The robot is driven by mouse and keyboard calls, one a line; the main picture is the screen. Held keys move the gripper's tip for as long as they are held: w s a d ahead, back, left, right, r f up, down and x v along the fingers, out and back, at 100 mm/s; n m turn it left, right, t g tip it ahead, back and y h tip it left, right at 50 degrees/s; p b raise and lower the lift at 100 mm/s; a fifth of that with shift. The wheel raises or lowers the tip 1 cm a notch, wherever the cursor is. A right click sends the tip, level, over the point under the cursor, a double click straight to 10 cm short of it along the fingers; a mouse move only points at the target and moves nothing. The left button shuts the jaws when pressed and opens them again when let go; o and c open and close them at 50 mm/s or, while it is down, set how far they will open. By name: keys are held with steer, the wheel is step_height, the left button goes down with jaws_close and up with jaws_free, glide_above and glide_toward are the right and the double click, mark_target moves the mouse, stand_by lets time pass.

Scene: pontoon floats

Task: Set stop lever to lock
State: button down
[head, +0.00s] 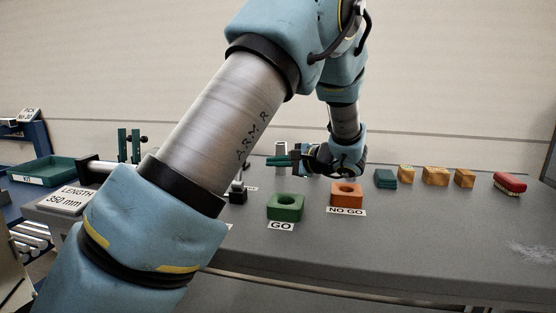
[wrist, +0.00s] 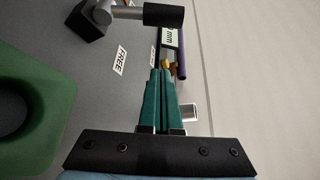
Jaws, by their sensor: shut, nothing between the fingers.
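The stop lever (wrist: 163,15) shows at the top of the wrist view, a grey arm with a black cylindrical grip, beside a dark block (wrist: 88,22). A FREE label (wrist: 119,60) lies on the bench near it. A second small label (wrist: 152,55) lies farther right; I cannot read it. In the head view the lever is mostly hidden behind my arm; a dark block (head: 238,196) shows at the arm's edge. My gripper (head: 268,162) is shut and empty above the bench. In the wrist view its green fingers (wrist: 166,72) lie together, pointing towards the lever, apart from its grip.
A green GO block (head: 285,207) and an orange NO GO block (head: 347,195) stand on the bench in front of my gripper. Several small blocks (head: 435,176) and a red brush (head: 509,184) stand right. A green tray (head: 45,171) is far left. The right front bench is clear.

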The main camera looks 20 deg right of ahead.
steer(key=p+x, duration=0.1)
steer(key=x, duration=0.4)
steer(key=shift+w+a, duration=0.25)
steer(key=shift+a+r+p, duration=0.2)
steer(key=shift+a+p, duration=0.1)
steer(key=shift+p, duration=0.1)
steer(key=shift+s+a+r+p, duration=0.2)
steer(key=shift+s+a+r, duration=0.15)
steer(key=shift+s+a, duration=0.15)
steer(key=shift+s+a+r+p, duration=0.2)
steer(key=shift+s+a+r, duration=0.15)
steer(key=shift+s, duration=0.3)
steer(key=shift+f+b, duration=0.2)
steer(key=shift+b, duration=0.5)
steer(key=shift+s+a+r+t+b, duration=0.1)
steer(key=shift+r+t+b, duration=0.15)
steer(key=shift+b, duration=0.2)
